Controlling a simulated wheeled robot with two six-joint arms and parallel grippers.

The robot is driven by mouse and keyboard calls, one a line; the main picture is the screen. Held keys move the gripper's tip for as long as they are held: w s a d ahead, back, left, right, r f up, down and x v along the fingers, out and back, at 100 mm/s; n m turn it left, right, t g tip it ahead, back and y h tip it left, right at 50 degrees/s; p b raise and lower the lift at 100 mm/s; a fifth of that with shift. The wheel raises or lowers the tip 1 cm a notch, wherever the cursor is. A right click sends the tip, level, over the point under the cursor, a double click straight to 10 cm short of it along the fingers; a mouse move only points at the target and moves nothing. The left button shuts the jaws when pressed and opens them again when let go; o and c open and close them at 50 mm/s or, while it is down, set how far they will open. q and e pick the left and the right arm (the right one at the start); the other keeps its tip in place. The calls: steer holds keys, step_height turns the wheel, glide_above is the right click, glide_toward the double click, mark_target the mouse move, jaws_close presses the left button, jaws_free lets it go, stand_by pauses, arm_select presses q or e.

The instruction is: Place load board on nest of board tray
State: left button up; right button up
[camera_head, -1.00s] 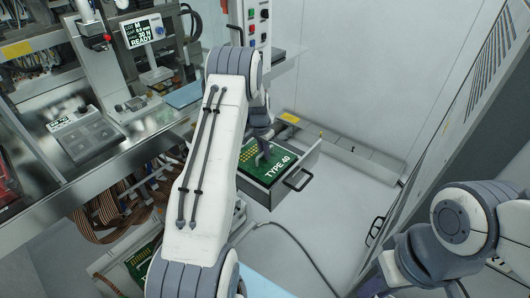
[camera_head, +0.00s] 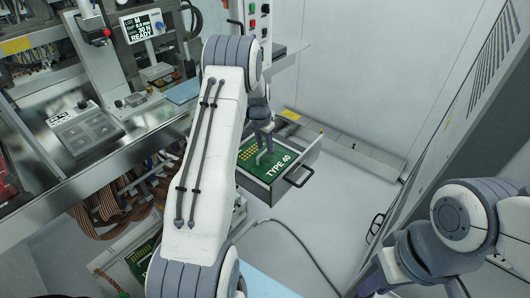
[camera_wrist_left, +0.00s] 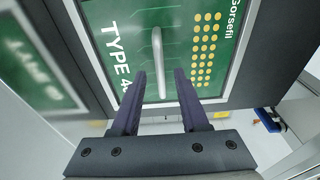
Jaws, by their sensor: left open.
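The green load board (camera_head: 284,160), printed TYPE 40, lies in an open grey drawer-like tray (camera_head: 256,190) in the middle of the head view. In the left wrist view the board (camera_wrist_left: 185,75) shows gold dots and a pale bar handle (camera_wrist_left: 157,60). My left gripper (camera_head: 263,152) is over the board. Its fingers (camera_wrist_left: 160,75) are open, one on each side of the handle's near end in the picture, with visible gaps and nothing gripped. The height of the fingertips above the board cannot be judged.
A test machine with a READY screen (camera_head: 143,28) and a metal bench (camera_head: 115,150) fills the left. Another green board (camera_head: 140,262) is low at left, partly hidden by my arm. A tall cabinet (camera_head: 460,130) stands at right. A cable lies on the open floor.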

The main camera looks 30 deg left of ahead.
mark_target(263, 152)
arm_select(q)
step_height(263, 152, up, 8)
steer(key=s+b, duration=0.1)
steer(key=b, duration=0.2)
steer(key=s+d+r+m, duration=0.1)
steer(key=s+d+r, duration=0.25)
steer(key=d, duration=0.55)
steer(key=s+d+r+m, duration=0.1)
steer(key=s+d+r, duration=0.1)
steer(key=s+d, duration=0.45)
steer(key=s+d+r+m, duration=0.1)
steer(key=s+d+r, duration=0.1)
steer(key=d, duration=0.9)
steer(key=s+d+m+g, duration=0.1)
steer(key=s+d, duration=0.2)
steer(key=s, duration=0.8)
steer(key=s+d+m, duration=0.1)
steer(key=s+d, duration=0.2)
steer(key=s, duration=0.9)
steer(key=shift+d+f+m+g+h, duration=0.25)
steer(key=shift+f+m+g+h, duration=0.05)
steer(key=shift+f+g+h, duration=0.15)
